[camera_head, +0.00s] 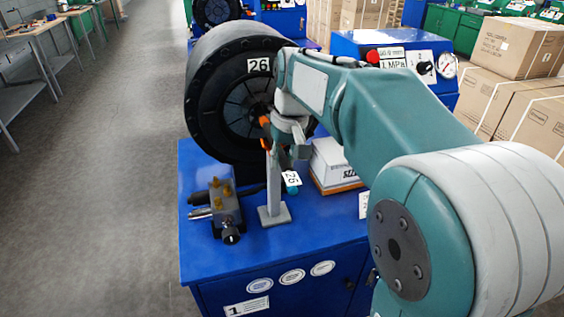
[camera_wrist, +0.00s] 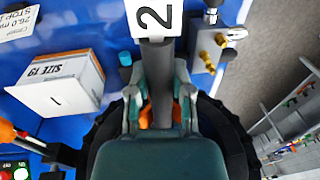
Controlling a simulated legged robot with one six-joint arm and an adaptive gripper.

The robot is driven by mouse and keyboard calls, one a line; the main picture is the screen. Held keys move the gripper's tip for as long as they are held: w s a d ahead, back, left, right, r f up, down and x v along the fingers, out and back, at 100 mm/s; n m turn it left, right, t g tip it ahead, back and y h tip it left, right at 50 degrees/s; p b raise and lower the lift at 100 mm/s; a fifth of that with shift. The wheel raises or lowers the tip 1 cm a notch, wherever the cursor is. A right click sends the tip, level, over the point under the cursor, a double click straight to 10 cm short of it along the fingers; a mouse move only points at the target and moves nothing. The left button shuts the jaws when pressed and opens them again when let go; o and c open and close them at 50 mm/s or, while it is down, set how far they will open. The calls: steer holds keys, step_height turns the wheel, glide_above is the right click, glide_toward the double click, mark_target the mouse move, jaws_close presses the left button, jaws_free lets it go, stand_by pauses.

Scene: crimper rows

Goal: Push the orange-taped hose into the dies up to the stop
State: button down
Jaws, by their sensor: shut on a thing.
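The crimper (camera_head: 205,110) is a large black ring marked 26, with segmented dies (camera_head: 243,108) around its dark middle. Its black rim (camera_wrist: 100,135) fills the lower part of the wrist view. My gripper (camera_head: 285,145) is in front of the right side of the dies. In the wrist view my gripper (camera_wrist: 158,100) is shut on the dark hose (camera_wrist: 157,75), with a finger on each side. Orange tape (camera_wrist: 146,116) shows between the fingers, close to the palm; orange also shows beside my gripper in the head view. Whether the hose's end is inside the dies is hidden.
A grey post on a flat foot (camera_head: 274,215) stands below my gripper. A brass-fitted valve block (camera_head: 227,207) is left of it. A white box (camera_head: 333,165) is at right on the blue cabinet (camera_head: 215,262). A white tag (camera_wrist: 153,17) shows beyond my fingers.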

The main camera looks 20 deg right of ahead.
steer(key=shift+r, duration=0.25)
steer(key=shift+c, duration=2.2)
jaws_free()
steer(key=o, duration=0.4)
steer(key=shift+o, duration=0.2)
steer(key=shift+s+d+r, duration=0.1)
steer(key=shift+d+r, duration=0.1)
steer(key=shift+r, duration=1.5)
steer(key=shift+d+r, duration=0.2)
steer(key=shift+r, duration=1.55)
